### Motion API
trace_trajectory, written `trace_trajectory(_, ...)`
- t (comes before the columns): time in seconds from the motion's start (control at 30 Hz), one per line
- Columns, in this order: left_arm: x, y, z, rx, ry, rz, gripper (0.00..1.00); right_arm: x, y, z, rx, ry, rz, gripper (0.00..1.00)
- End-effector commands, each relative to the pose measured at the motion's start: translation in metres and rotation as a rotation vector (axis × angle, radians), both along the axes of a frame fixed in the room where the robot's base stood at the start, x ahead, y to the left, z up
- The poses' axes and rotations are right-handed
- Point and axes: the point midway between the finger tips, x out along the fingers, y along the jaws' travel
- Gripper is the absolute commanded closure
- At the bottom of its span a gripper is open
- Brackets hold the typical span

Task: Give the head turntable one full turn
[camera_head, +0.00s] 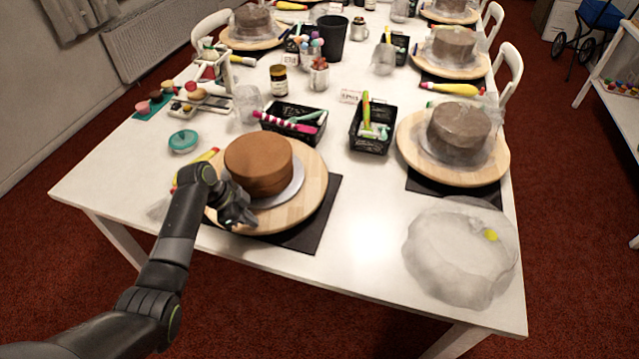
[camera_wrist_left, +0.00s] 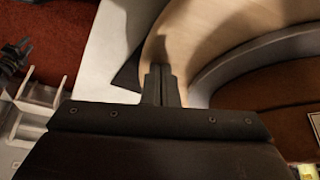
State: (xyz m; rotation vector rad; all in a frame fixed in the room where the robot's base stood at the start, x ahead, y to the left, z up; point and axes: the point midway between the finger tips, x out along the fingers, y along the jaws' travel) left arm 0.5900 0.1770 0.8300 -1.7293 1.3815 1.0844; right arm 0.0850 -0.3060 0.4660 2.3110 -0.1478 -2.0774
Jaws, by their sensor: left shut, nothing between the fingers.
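The near wooden turntable (camera_head: 308,200) stands on a dark mat (camera_head: 322,222) at the table's near end. A smooth brown cake (camera_head: 258,165) sits on a grey board (camera_head: 291,190) on it. My left gripper (camera_head: 245,219) is shut and empty, low over the turntable's front left part. In the left wrist view the closed fingers (camera_wrist_left: 161,78) point at the bare wood (camera_wrist_left: 215,30), outside the grey board's edge (camera_wrist_left: 235,65). I cannot tell whether the fingertips touch the wood. My left arm hides the turntable's left edge. My right gripper is not in view.
Another turntable (camera_head: 489,170) with a grey-brown cake stands at right. A crumpled clear plastic bag (camera_head: 455,262) lies at the front right corner. Black baskets (camera_head: 370,141) of tools and a teal-lidded tub (camera_head: 183,140) stand behind. The front middle of the white table (camera_head: 365,240) is clear.

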Motion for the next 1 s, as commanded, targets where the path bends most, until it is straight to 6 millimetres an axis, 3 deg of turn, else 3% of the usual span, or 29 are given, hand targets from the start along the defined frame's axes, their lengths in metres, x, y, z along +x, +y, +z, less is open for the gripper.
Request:
trace_trajectory(0.1,-0.002,-0.010,0.000,0.000,0.002,0.000,1.00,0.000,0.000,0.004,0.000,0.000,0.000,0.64)
trace_trajectory(0.47,-0.002,-0.012,-0.001,0.001,0.002,0.000,1.00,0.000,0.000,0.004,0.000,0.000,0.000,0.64)
trace_trajectory(0.8,0.007,-0.059,-0.001,-0.001,0.001,-0.002,1.00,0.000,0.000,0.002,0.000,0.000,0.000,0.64)
trace_trajectory(1.0,0.009,-0.073,-0.001,0.001,0.003,0.000,1.00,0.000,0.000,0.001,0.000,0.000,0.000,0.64)
